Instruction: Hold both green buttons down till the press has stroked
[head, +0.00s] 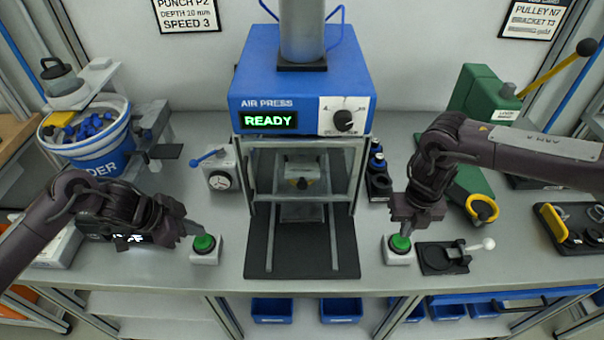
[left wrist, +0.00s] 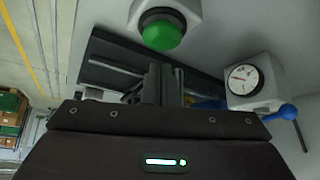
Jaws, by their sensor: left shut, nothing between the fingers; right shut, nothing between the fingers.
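The blue air press (head: 262,75) stands at the middle back of the bench, and its display (head: 268,121) reads READY. The left green button (head: 204,243) sits on a white box in front of the press to the left. It also shows at the top of the left wrist view (left wrist: 162,32). My left gripper (head: 198,230) is shut and empty, with its tips close by the button; I cannot tell whether they touch it. The right green button (head: 400,243) sits on a similar box. My right gripper (head: 406,228) is shut just above it, contact unclear.
A black plate with rails (head: 303,262) lies between the buttons. A gauge with a blue lever (head: 220,180) stands left of the press. A blue bucket (head: 104,165) is at the left. A black fixture with a white knob (head: 437,262) lies beside the right button.

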